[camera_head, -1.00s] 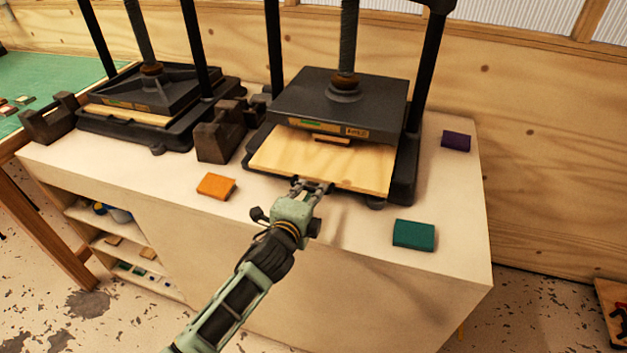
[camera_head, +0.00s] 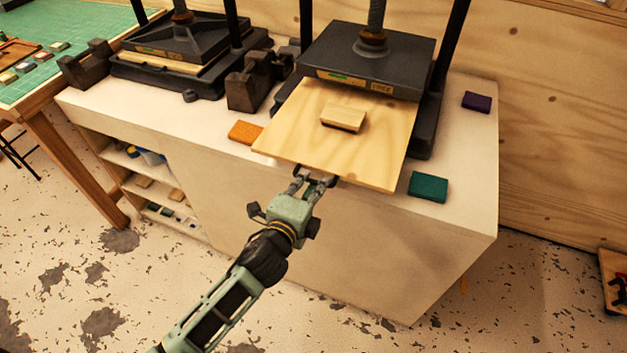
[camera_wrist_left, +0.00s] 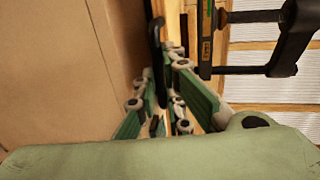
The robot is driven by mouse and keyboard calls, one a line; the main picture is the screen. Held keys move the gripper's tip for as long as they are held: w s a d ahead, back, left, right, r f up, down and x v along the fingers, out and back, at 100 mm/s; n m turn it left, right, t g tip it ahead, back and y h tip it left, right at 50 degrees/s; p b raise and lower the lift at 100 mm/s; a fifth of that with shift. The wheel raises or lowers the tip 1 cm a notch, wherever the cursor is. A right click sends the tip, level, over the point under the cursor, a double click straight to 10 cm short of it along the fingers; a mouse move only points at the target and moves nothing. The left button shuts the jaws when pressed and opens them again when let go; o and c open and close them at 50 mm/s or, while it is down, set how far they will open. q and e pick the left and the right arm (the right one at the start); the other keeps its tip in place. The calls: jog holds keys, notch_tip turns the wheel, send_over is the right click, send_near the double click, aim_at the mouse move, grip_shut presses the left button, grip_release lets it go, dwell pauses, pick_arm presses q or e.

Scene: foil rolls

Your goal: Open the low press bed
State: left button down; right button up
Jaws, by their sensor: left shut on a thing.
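The press bed (camera_head: 285,130) is a pale wooden board, drawn well out from under the black plate (camera_head: 370,62) of the right-hand press. It overhangs the front edge of the white cabinet top. A small wooden block (camera_head: 343,117) lies on the bed. My left gripper (camera_head: 314,176) is at the bed's front edge, shut on its dark handle, which shows between the green fingers in the left wrist view (camera_wrist_left: 157,55). The fingers hide most of the handle in the head view. My right gripper is not in view.
A second press (camera_head: 187,50) stands to the left on the same cabinet (camera_head: 225,195). Dark iron blocks (camera_head: 250,85) stand between the presses. An orange block (camera_head: 244,132), a teal block (camera_head: 428,187) and a purple block (camera_head: 477,102) lie on the top. The floor in front is clear.

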pick_arm(q)
jog(key=shift+f, duration=0.15)
jog(key=c, duration=2)
grip_release()
jog(key=shift+o, duration=0.7)
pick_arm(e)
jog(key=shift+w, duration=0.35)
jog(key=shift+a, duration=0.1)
pick_arm(q)
jog(key=v, duration=1.2)
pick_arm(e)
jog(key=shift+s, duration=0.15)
